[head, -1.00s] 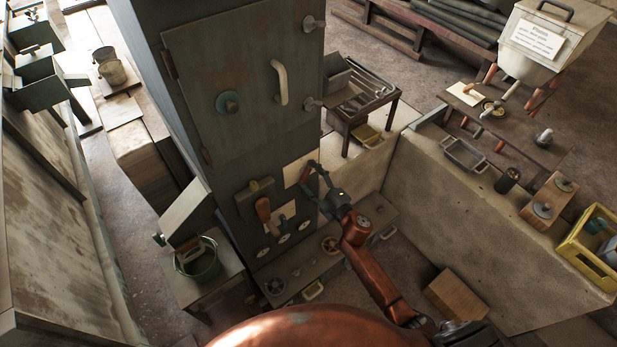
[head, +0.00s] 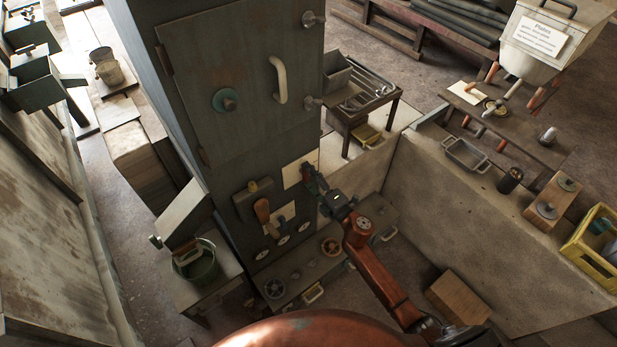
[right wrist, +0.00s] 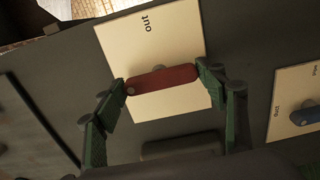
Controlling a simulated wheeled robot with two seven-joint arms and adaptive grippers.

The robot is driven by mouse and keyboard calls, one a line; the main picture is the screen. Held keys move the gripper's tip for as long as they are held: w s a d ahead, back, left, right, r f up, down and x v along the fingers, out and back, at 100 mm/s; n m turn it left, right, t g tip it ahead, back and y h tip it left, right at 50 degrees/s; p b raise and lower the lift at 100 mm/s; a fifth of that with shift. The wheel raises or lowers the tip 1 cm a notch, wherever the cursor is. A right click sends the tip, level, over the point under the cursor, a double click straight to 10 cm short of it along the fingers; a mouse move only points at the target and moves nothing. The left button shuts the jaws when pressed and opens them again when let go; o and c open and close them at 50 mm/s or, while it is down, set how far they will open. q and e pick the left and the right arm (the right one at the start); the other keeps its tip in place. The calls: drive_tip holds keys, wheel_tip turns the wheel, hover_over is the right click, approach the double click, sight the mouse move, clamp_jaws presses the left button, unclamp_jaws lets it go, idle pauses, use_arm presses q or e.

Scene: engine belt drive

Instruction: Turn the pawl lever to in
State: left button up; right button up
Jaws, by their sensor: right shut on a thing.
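A red lever (right wrist: 162,79) lies across a cream plate (right wrist: 175,40) marked "out" on the face of the dark cabinet. My right gripper (right wrist: 165,88) has a green finger at each end of the red lever and is shut on it. No "in" mark is readable on this plate; its lower part is partly covered by the lever and gripper. In the head view my right gripper (head: 308,173) is against the plate (head: 292,173), and the lever is mostly hidden there. My left gripper is not in view.
A second plate (right wrist: 292,95) with a blue lever (right wrist: 305,117) is at the right of the wrist view. In the head view, an orange handle (head: 263,211) sits lower on the cabinet, above several gauges. A ledge with handwheels (head: 274,288) is below. A low wall (head: 440,200) stands to the right.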

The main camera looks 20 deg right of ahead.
idle(0.3)
drive_tip(key=o, duration=1.2)
drive_tip(key=shift+c, duration=0.2)
drive_tip(key=shift+s, duration=0.1)
drive_tip(key=v, duration=1.1)
drive_tip(key=shift+s, duration=0.4)
drive_tip(key=shift+d, duration=0.1)
